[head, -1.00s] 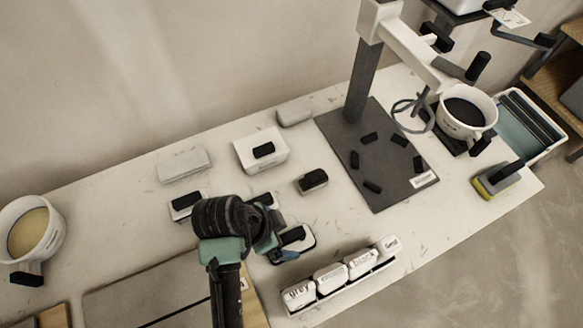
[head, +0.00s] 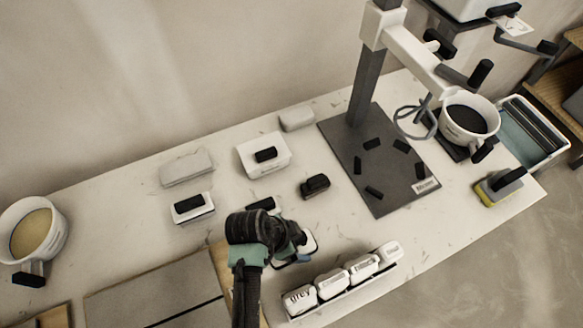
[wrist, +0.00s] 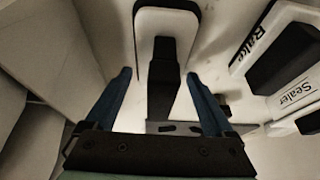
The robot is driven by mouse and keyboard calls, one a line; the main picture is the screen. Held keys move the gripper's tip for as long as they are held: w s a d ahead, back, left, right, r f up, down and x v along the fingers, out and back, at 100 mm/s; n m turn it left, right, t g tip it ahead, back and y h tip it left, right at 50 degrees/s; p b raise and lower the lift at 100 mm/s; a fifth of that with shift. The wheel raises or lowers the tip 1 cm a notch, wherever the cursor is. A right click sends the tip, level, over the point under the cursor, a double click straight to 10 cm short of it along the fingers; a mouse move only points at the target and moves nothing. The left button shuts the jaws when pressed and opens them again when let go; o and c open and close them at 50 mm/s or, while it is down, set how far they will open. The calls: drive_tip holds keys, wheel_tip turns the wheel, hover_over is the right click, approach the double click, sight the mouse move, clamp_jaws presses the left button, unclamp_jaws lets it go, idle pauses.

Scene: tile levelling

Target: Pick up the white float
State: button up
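In the wrist view, a white float-like block (wrist: 143,48) with a long black handle lies ahead of my gripper (wrist: 160,100). The handle's near end reaches between my two blue fingers, which stand apart on either side with nothing clasped. In the head view, my gripper (head: 292,248) is low over the front middle of the table. It hides most of a white block (head: 309,243) under it. Similar white blocks with black handles lie at left (head: 193,215), behind the gripper, and further back (head: 262,168). I cannot tell for certain which is the white float.
A rack of labelled white tubs (head: 346,283) stands right of my gripper at the table's front edge. A dark baseplate (head: 375,180) with a post and small black pieces is further right. A small black object (head: 315,186) lies behind the gripper. White buckets stand at both ends.

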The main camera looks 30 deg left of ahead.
drive_tip(key=shift+r, duration=0.1)
clamp_jaws()
